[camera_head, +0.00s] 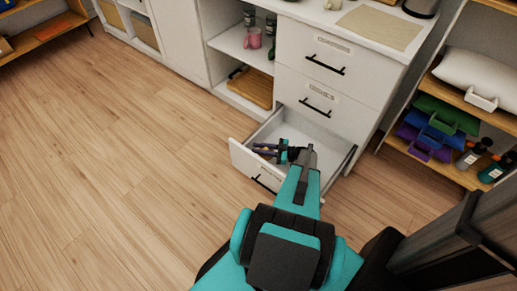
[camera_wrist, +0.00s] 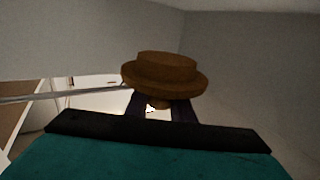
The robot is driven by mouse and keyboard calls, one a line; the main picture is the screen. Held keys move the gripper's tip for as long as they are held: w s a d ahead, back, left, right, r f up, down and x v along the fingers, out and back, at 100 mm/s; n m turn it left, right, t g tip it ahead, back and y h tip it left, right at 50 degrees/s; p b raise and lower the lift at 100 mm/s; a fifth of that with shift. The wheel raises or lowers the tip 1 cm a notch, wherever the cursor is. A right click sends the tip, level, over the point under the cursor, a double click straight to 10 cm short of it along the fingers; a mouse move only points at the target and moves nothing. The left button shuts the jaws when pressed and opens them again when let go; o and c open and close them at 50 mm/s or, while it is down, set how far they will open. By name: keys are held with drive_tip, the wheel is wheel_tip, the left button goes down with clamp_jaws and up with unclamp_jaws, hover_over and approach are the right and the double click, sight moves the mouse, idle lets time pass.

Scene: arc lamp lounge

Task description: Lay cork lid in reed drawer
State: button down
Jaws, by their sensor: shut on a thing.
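The bottom drawer (camera_head: 242,161) of the white cabinet is pulled out. Its pale inside shows in the head view and looks bare apart from my arm. My gripper (camera_head: 257,150) reaches over and into this drawer, its dark fingers pointing left near the front panel. In the wrist view, my gripper (camera_wrist: 161,104) is shut on the brown cork lid (camera_wrist: 163,77), a round stepped disc held at the fingertips. Pale grey walls stand close behind the lid. I cannot make out the lid in the head view, nor tell whether it touches the drawer floor.
Two shut drawers (camera_head: 322,57) with black handles sit above the open one. Open shelves to the left hold a pink mug (camera_head: 253,38) and a wooden board (camera_head: 252,88). A right-hand shelf holds coloured bins (camera_head: 440,119) and bottles. The wooden floor (camera_head: 110,150) at left is clear.

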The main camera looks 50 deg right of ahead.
drive_tip(key=shift+f, duration=0.45)
drive_tip(key=c, duration=1.5)
unclamp_jaws()
drive_tip(key=shift+c, duration=0.2)
drive_tip(key=shift+r, duration=0.1)
drive_tip(key=shift+r, duration=0.4)
drive_tip(key=shift+s+d+r, duration=0.1)
drive_tip(key=shift+s+r, duration=0.05)
drive_tip(key=shift+r, duration=0.05)
drive_tip(key=shift+p+v, duration=0.4)
drive_tip(key=shift+v, duration=3.15)
